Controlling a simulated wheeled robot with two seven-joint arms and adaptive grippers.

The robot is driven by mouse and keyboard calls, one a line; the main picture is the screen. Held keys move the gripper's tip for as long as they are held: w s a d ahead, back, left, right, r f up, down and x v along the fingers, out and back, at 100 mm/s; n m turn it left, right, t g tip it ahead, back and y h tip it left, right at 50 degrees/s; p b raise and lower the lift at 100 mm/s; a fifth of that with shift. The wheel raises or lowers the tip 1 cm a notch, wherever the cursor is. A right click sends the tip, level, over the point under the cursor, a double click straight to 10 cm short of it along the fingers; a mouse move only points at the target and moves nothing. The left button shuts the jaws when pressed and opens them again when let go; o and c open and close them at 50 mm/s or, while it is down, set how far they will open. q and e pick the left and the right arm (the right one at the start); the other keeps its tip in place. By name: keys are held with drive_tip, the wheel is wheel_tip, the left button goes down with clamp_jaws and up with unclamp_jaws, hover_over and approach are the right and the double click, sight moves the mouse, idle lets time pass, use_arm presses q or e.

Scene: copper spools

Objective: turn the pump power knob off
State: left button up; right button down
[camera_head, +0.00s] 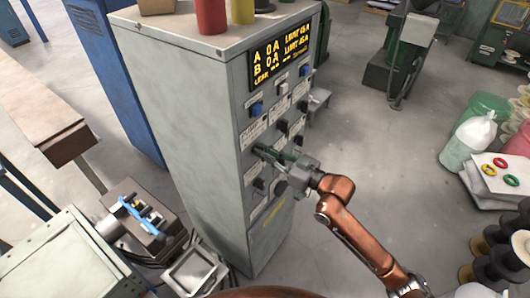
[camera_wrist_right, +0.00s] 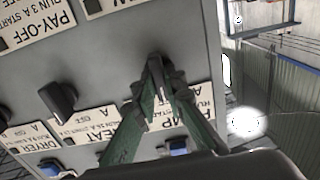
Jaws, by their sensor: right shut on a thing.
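The control cabinet (camera_head: 195,115) is a tall grey box with rows of labelled knobs on its front panel. My right gripper (camera_head: 264,151) reaches the panel from the right, with its green fingers against the middle rows. In the right wrist view, my right gripper (camera_wrist_right: 157,78) is shut on a dark knob (camera_wrist_right: 157,61). The fingers hide most of this knob, so its setting cannot be read. My left gripper is not in view.
Another dark knob (camera_wrist_right: 60,98) and a blue knob (camera_wrist_right: 178,147) are close to the held one. A lit yellow display (camera_head: 281,55) is above. Red (camera_head: 210,16) and yellow (camera_head: 242,11) cylinders stand on the cabinet. Open floor lies to its right.

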drive_tip(key=c, duration=2)
unclamp_jaws()
drive_tip(key=v, duration=1.2)
